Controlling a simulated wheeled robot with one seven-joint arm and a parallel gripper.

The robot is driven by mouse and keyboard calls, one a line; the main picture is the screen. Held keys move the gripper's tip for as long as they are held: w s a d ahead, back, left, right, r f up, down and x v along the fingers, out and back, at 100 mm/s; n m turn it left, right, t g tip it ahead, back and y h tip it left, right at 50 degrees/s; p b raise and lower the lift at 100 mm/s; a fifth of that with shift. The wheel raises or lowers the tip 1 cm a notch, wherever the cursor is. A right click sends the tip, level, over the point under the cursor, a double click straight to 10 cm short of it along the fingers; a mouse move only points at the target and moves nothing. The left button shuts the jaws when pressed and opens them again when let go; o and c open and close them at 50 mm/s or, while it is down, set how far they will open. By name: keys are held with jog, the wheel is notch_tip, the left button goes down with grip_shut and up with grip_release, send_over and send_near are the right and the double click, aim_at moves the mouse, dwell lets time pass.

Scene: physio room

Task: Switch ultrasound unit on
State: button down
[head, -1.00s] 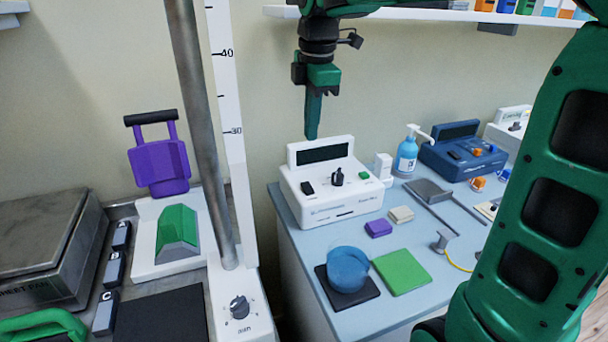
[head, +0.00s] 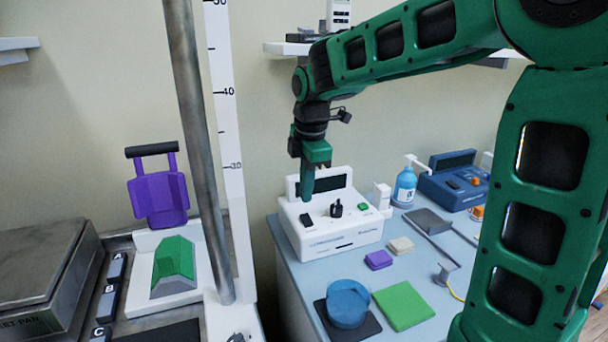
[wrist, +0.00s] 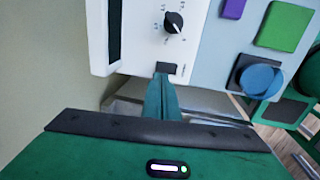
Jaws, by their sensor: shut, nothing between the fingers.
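The white unit (head: 330,238) stands on the blue-grey table, with a dark display at its back. Its label is too small to read surely as the ultrasound unit's. Its sloped front has a black rocker switch (head: 306,220), a black knob (head: 336,209) and a green button (head: 363,206). My gripper (head: 307,197) is shut and empty, pointing down just above the rocker. In the wrist view the fingertips of my gripper (wrist: 162,78) appear right beside the rocker switch (wrist: 167,69). I cannot tell whether they touch it. The rocker's position is unclear.
A blue unit (head: 455,188) and a pump bottle (head: 404,186) stand to the right. A blue round container (head: 348,303), a green pad (head: 403,305) and a purple block (head: 378,260) lie in front. A metal pole (head: 197,150) rises at left. A shelf (head: 288,48) is above.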

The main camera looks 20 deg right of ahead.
aim_at(306, 215)
jog(key=shift+w+f, duration=0.2)
jog(key=shift+f, duration=1.1)
jog(key=shift+w+f, duration=0.15)
jog(key=shift+f, duration=1.15)
jog(key=shift+d, duration=0.15)
